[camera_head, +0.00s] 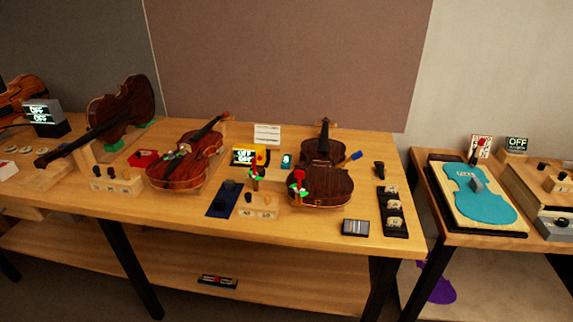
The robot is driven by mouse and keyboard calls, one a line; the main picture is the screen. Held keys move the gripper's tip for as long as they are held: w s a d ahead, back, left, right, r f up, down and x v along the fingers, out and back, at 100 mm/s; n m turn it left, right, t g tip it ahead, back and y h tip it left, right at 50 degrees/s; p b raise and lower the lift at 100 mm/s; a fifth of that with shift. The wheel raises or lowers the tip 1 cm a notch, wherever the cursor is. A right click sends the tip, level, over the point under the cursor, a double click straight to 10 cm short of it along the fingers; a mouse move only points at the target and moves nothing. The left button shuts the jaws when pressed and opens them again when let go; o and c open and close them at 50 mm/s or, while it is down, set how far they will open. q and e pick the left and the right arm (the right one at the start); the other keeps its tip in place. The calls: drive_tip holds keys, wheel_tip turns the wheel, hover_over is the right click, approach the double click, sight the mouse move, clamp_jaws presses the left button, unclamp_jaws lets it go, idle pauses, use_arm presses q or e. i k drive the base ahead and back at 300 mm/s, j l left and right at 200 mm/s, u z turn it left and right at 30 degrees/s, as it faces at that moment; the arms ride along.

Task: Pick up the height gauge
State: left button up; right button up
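I cannot pick out the height gauge with certainty. A small dark block with a teal face (287,161) stands on the wooden bench (330,222), left of the dark violin (321,185). A black-and-yellow device with a lit display (243,156) stands further left. A grey ribbed block (355,227) lies near the bench's front right. Neither of my grippers is in view.
More violins lie on the bench, one orange-brown (185,165). A blue mat (223,199) and a wooden block with knobs (259,207) are at the front. A black tray (393,217) is at the right end. A second table (453,239) stands right, across a gap.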

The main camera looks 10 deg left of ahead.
sight(286, 160)
drive_tip(key=j+z, duration=1.05)
drive_tip(key=j, duration=0.15)
drive_tip(key=k, duration=0.05)
